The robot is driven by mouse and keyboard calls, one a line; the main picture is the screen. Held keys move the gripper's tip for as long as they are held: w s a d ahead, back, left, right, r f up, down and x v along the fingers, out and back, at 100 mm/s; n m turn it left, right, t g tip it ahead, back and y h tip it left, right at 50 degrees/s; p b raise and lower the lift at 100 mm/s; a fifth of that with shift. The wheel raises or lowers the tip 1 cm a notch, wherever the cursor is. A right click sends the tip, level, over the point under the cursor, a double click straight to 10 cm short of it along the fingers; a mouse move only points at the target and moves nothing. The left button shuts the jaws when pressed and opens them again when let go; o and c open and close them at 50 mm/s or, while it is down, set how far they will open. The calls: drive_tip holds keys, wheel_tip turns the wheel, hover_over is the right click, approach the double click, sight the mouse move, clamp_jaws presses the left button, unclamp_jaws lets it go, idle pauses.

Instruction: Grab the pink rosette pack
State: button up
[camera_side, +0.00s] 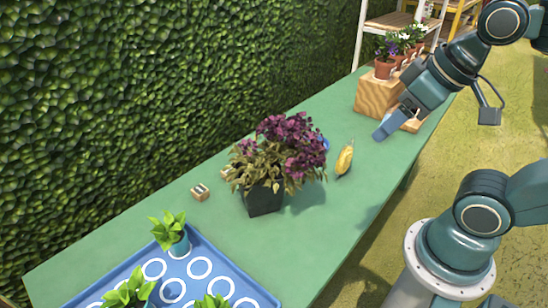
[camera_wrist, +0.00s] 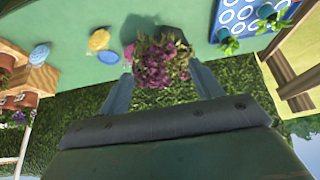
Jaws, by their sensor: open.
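In the wrist view a small pink item (camera_wrist: 129,53), likely the pink rosette pack, lies on the green table beside the purple-leaved potted plant (camera_wrist: 158,62), partly hidden by it. I cannot make out its shape. In the side view I cannot see it; the potted plant (camera_side: 275,160) may hide it. My gripper (camera_side: 385,131) is above the table, to the right of the plant and apart from it. In the wrist view its two fingers (camera_wrist: 161,78) stand wide apart with nothing held between them.
A yellow pack (camera_side: 344,160) lies right of the plant, with a blue pack (camera_wrist: 108,57) close by. Another light-blue pack (camera_wrist: 40,53) lies farther left in the wrist view. A blue tray (camera_side: 255,288) with seedlings is at the front. Wooden crates (camera_side: 375,98) and a hedge border the table.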

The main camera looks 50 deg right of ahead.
drive_tip(key=shift+c, duration=1.1)
drive_tip(key=w+d+f+n+g, duration=0.25)
drive_tip(key=w+n, duration=0.25)
drive_tip(key=w, duration=0.4)
drive_tip(key=w+d+f+n+g, duration=0.1)
drive_tip(key=w+d+n, duration=0.3)
drive_tip(key=w, duration=0.5)
drive_tip(key=w+d+f+n, duration=0.3)
drive_tip(key=w+f, duration=0.1)
drive_tip(key=f, duration=0.1)
drive_tip(key=w+d+f+n+g, duration=0.1)
drive_tip(key=w+d+f+n, duration=0.1)
drive_tip(key=f, duration=0.4)
drive_tip(key=w+d+f+n+g, duration=0.1)
drive_tip(key=w+d+f+n, duration=0.2)
drive_tip(key=w+f, duration=0.3)
drive_tip(key=shift+d+f+n, duration=0.1)
drive_tip(key=shift+d+n, duration=0.2)
drive_tip(key=shift+d, duration=0.3)
